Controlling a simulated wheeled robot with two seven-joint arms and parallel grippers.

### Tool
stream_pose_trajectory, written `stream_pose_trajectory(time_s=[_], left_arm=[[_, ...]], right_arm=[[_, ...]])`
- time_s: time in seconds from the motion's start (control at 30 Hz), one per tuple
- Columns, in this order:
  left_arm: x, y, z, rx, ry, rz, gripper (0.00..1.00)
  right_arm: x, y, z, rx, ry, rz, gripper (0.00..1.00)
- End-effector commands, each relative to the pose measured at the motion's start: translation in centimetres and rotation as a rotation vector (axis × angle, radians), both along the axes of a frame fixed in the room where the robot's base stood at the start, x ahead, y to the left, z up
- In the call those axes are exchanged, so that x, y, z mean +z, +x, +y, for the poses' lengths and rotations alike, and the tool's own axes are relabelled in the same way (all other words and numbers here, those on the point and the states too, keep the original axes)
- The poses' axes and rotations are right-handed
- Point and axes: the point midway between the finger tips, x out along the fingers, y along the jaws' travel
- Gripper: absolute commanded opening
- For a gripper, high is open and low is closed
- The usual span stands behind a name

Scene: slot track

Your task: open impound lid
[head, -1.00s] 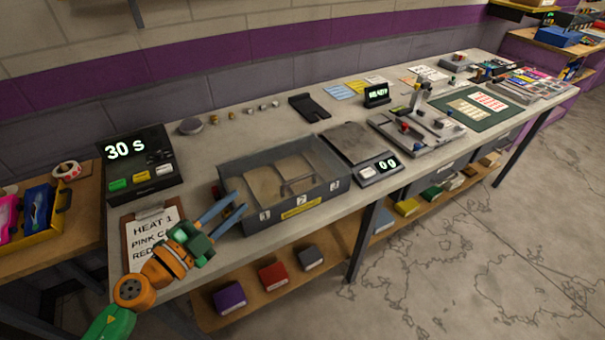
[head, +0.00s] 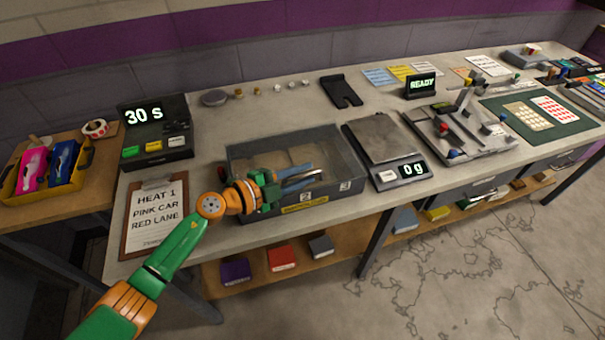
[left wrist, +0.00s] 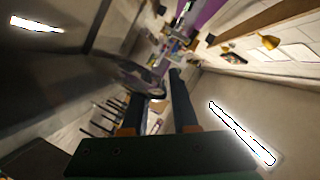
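The lid's handle is hidden behind my gripper in the head view. My left gripper (head: 318,178) is over the front middle of the box, its blue fingers pointing right. In the left wrist view its fingers (left wrist: 155,85) stand apart, with a dark curved shape beyond them that I cannot identify. Contact with the lid cannot be told. My right gripper is not in view.
A clipboard (head: 157,218) and a timer (head: 156,136) reading 30 s are left of the box. A scale (head: 400,172) stands close on its right. Small pieces and a black forked plate (head: 341,91) lie behind. The bench's front edge is close to the box.

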Motion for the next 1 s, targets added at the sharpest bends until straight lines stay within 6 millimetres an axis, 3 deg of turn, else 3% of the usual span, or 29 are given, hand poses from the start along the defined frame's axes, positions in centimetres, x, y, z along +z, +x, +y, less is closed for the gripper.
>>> stream_pose_trajectory(time_s=[0.1,0.2,0.23,1.0], left_arm=[[0.01,-0.01,0.03,0.0,0.0,0.0,0.27],[0.03,-0.01,0.03,0.0,0.0,0.0,0.03],[0.01,-0.02,0.05,0.0,0.0,0.0,0.0],[-0.03,-0.04,0.08,0.0,0.001,0.001,0.0]], right_arm=[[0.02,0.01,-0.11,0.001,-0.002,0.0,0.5],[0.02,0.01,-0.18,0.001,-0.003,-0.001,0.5],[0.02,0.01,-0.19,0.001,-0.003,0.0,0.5],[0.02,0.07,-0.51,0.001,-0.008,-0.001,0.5]])
